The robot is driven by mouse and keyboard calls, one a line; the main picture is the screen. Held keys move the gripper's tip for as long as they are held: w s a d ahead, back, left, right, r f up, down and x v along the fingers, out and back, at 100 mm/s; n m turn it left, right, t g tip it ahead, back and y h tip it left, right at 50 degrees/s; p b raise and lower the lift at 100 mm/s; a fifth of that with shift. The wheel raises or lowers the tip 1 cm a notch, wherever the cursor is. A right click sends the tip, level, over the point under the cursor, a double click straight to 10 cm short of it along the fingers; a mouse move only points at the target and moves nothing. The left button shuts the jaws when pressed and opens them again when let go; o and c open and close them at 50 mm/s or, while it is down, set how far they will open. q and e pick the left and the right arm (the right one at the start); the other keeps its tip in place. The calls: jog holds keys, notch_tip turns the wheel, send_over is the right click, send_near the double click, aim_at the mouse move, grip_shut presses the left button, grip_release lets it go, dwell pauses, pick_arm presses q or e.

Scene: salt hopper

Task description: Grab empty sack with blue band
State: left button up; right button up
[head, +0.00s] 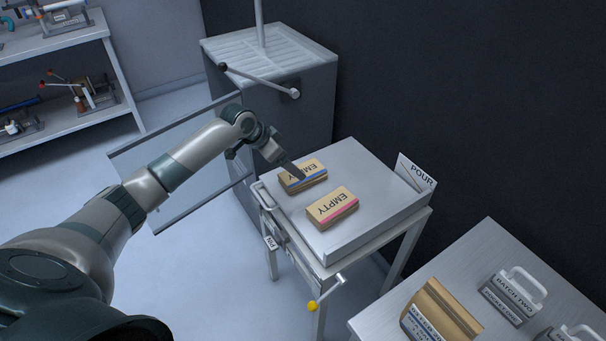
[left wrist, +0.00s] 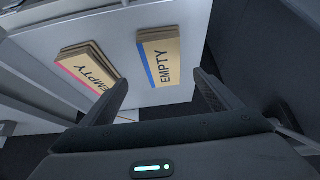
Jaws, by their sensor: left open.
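The empty sack with the blue band (head: 304,174) is a tan flat bundle lettered EMPTY, lying on the grey-topped table (head: 345,165). My left gripper (head: 292,172) is over its near left part and hides some of it. In the left wrist view the blue-band sack (left wrist: 160,60) lies ahead of the fingers, between them. My left gripper (left wrist: 160,95) is open and holds nothing. A second EMPTY sack with a pink band (head: 332,207) lies beside it, nearer the front; it also shows in the left wrist view (left wrist: 86,70). My right gripper is not in view.
A POUR sign (head: 415,173) stands at the table's back right corner. A grey cabinet (head: 275,85) with a lever stands behind. A side table (head: 490,265) at lower right holds a brown sack (head: 438,312) and a handled BATCH TWO item (head: 514,296). Shelves (head: 60,75) are at far left.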

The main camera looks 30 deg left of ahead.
pick_arm(q)
jog(key=x, duration=0.4)
jog(key=shift+r+p, duration=0.1)
jog(key=shift+p, duration=0.2)
jog(key=shift+w+d+f, duration=0.1)
jog(key=shift+w+f, duration=0.1)
jog(key=shift+f, duration=0.2)
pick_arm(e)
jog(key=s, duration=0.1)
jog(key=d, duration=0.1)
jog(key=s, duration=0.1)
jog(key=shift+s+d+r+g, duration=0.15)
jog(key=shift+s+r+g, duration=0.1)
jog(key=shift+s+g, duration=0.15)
